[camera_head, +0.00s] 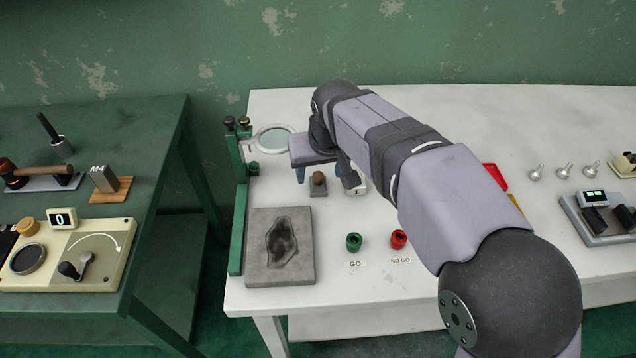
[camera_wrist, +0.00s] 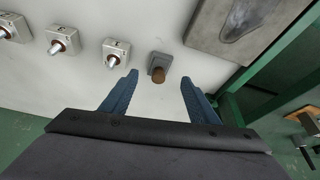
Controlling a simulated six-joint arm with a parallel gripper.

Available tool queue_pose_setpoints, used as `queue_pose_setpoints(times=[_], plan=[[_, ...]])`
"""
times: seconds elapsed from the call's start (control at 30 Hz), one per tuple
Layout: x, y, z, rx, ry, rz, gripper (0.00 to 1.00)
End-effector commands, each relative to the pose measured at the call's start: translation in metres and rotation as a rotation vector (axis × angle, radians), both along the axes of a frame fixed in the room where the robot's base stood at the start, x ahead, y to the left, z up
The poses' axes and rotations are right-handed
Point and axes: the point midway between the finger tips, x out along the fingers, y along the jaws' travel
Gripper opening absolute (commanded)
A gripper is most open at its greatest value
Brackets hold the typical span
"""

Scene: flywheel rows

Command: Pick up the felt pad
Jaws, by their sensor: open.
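A small brown round-topped piece, which I take to be the felt pad (camera_head: 319,178), sits on a small grey base (camera_head: 319,191) on the white table. In the wrist view the brown pad (camera_wrist: 158,75) and its grey base (camera_wrist: 160,60) appear between the fingertips, farther from the camera. My gripper (camera_head: 318,170) is open and empty over the pad, with its blue fingers pointing down. In the wrist view its fingers (camera_wrist: 159,78) stand apart on either side of the pad. I cannot tell the exact height of the fingertips above it.
Small grey blocks with metal pegs (camera_wrist: 115,53) stand in a row beside the base. A grey slab with a dark recess (camera_head: 260,270) lies nearby. A green frame with a magnifier (camera_head: 239,200) stands left. Green and red rings (camera_head: 354,242) (camera_head: 398,239) are in front.

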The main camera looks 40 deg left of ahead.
Motion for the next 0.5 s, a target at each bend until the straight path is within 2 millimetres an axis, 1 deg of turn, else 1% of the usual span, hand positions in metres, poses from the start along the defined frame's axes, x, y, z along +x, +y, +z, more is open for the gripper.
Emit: queue_pose_setpoints(times=[0.2, 0.5], plan=[[0.002, 0.001, -0.006, -0.002, 0.001, -0.001, 0.55], [0.011, 0.012, -0.038, -0.002, 0.000, 0.000, 0.55]])
